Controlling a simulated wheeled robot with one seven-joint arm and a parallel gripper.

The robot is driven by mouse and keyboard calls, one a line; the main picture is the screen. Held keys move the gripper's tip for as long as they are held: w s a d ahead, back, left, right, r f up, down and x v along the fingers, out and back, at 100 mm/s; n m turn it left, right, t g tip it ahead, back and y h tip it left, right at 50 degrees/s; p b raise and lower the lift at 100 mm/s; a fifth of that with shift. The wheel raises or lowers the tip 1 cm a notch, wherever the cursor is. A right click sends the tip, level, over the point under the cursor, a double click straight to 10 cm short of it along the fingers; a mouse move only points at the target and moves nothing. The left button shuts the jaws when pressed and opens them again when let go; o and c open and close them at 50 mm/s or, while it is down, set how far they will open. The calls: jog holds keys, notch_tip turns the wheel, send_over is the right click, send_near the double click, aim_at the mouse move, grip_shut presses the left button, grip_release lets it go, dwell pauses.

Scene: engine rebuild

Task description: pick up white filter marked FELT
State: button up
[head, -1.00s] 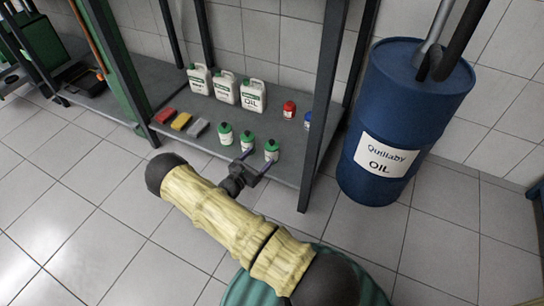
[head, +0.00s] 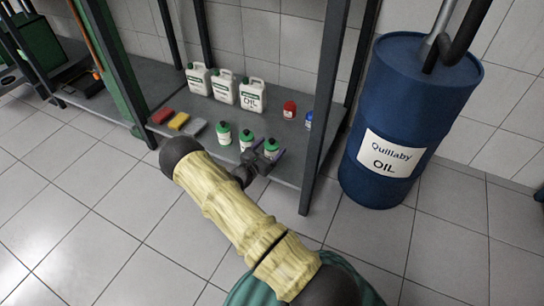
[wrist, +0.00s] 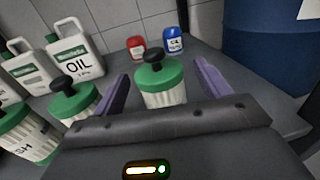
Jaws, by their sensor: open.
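Three white filters with green caps and black knobs stand upright in a row on the low shelf. The right-hand filter (wrist: 165,98) is between my gripper's two purple fingers in the wrist view, and also shows in the head view (head: 271,151). I cannot read a FELT marking on it. The middle filter (wrist: 75,103) stands just left of my left finger. The left filter (wrist: 28,138) shows letters ending in "SH"; its label is partly cut off. My gripper (wrist: 161,72) is open around the right-hand filter, without visible contact.
White oil jugs (wrist: 76,58) stand behind the filters. A red jar (wrist: 137,47) and a blue jar (wrist: 173,41) stand beyond the right-hand filter. Red, yellow and grey blocks (head: 178,121) lie at the shelf's left. A shelf post (head: 322,120) and blue drum (head: 400,110) stand right.

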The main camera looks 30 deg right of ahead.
jog(key=shift+w+d, duration=0.4)
jog(key=shift+d, duration=0.2)
jog(key=c, duration=1.1)
jog(key=shift+r, duration=0.15)
notch_tip(320, 180, up, 10)
jog(key=p, duration=0.7)
